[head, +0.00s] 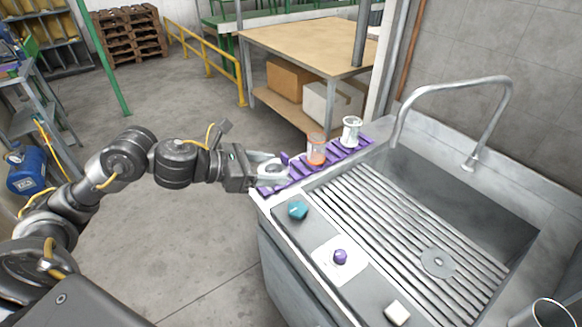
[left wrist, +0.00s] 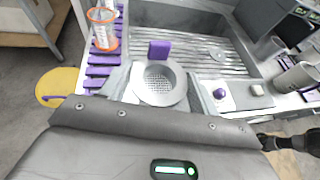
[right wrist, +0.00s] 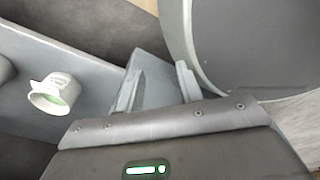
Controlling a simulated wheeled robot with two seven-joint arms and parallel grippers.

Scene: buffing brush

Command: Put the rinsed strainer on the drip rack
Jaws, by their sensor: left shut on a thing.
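The strainer (left wrist: 160,83), a grey ring with a mesh bowl, sits between the fingers of my left gripper (left wrist: 158,85), which is shut on it. In the head view my left gripper (head: 274,169) is at the near left end of the purple slatted drip rack (head: 350,146), and the strainer is mostly hidden. Rack slats (left wrist: 103,71) show left of the strainer in the left wrist view. A purple block (left wrist: 159,49) stands just beyond the ring; I cannot tell whether it is attached.
An orange-based container (head: 316,149) and a clear white one (head: 351,131) stand on the rack. The ribbed sink drainboard (head: 375,215) is to the right. A teal item (head: 298,210), purple knob (head: 340,256) and white block (head: 397,312) lie along the front ledge.

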